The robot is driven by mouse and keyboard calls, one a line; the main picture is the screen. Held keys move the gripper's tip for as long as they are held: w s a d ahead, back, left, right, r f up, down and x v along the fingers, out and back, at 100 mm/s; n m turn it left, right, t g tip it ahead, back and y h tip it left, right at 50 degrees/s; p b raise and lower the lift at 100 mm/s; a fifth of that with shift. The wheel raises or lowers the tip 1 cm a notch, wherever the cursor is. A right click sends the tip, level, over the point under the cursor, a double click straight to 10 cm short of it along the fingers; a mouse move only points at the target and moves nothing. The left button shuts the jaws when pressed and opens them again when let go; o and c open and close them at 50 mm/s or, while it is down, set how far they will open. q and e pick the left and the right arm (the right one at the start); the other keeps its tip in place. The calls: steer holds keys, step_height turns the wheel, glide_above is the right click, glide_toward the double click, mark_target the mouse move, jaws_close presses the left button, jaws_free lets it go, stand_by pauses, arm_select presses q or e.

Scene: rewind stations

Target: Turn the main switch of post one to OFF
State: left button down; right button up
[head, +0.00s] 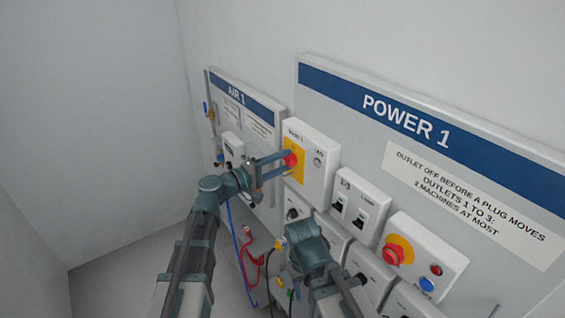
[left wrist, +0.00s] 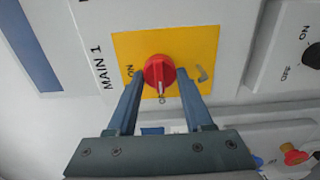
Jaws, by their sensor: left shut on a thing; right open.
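The main switch is a red round knob (head: 290,159) on a yellow plate (head: 297,174), on the white box marked MAIN 1 (head: 317,150). My left gripper (head: 279,165) is shut on the knob, one finger on each side. In the left wrist view the knob (left wrist: 158,72) shows between the fingertips (left wrist: 159,78). Its pale mark points down in that picture, at a small label that seems to read OFF; the ON label lies to the left. My right gripper (head: 290,246) is lower, near the cables; its fingers are hard to make out.
The POWER 1 board (head: 470,140) has outlet switches (head: 361,208) and a red emergency button (head: 393,254) right of the main switch. The AIR 1 board (head: 262,128) is to the left. Red and blue cables (head: 250,252) hang below. The floor at left is clear.

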arm_select(q)
steer(key=shift+c, duration=1.5)
jaws_free()
